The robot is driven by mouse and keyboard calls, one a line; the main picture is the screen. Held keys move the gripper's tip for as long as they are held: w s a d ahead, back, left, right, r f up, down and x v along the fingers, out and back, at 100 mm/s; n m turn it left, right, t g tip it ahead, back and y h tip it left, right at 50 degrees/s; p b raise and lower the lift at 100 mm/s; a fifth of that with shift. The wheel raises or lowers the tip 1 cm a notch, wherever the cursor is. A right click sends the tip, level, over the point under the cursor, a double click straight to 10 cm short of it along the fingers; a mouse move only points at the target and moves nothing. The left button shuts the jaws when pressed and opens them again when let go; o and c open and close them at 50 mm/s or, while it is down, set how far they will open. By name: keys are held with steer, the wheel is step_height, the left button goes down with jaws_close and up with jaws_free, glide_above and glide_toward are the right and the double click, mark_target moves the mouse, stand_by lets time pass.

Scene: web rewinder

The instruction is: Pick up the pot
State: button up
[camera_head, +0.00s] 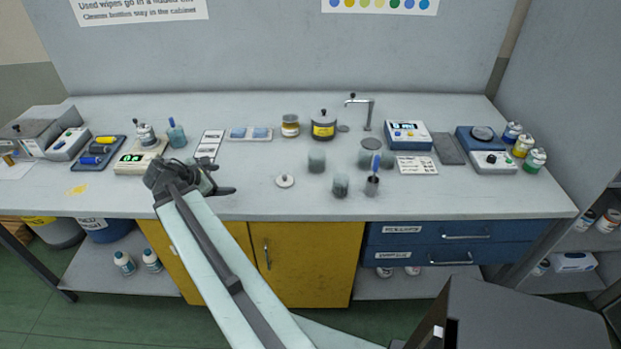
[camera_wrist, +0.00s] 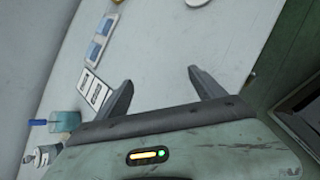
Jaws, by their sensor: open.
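A grey pot (camera_head: 323,131) with a yellow label and a dark knob on its lid stands upright at the back middle of the bench in the head view. A smaller jar (camera_head: 290,130) with an orange-brown band stands just left of it. My gripper (camera_head: 226,179) is over the front left part of the bench, well left of and nearer than the grey pot, and not touching it. In the wrist view my gripper (camera_wrist: 160,78) has its two fingers spread with nothing between them. I cannot make out the grey pot in the wrist view.
A small white lid (camera_head: 285,181) lies right of my gripper. A tap (camera_head: 368,113) rises behind. White cards (camera_head: 208,145) and a blue-padded tray (camera_head: 249,134) lie behind my gripper.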

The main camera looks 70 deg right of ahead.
mark_target(311, 161)
steer(key=s+d, duration=0.2)
steer(key=d, duration=0.1)
steer(key=s+d+f+g+h+b, duration=0.1)
steer(key=s+d, duration=0.2)
steer(key=s+d+n+g+b, duration=0.1)
steer(key=s+d, duration=0.2)
steer(key=shift+d+f+h, duration=0.1)
steer(key=shift+f+h, duration=0.1)
steer(key=shift+h, duration=0.1)
steer(key=s+d+g+b, duration=0.1)
steer(key=s+d, duration=0.2)
steer(key=s, duration=0.1)
steer(key=s+d+g+b, duration=0.1)
steer(key=s+d, duration=0.2)
steer(key=s, duration=0.2)
steer(key=s+d+r+g+h+b, duration=0.1)
steer(key=s+d, duration=0.2)
steer(key=s, duration=0.1)
steer(key=shift+s+n, duration=0.3)
steer(key=shift+s, duration=0.1)
steer(key=b+x, duration=0.2)
steer(key=x, duration=0.5)
steer(key=shift+s+d+f+b, duration=0.1)
steer(key=shift+d+f+b, duration=0.05)
steer(key=shift+d+b, duration=0.25)
steer(key=c, duration=1.4)
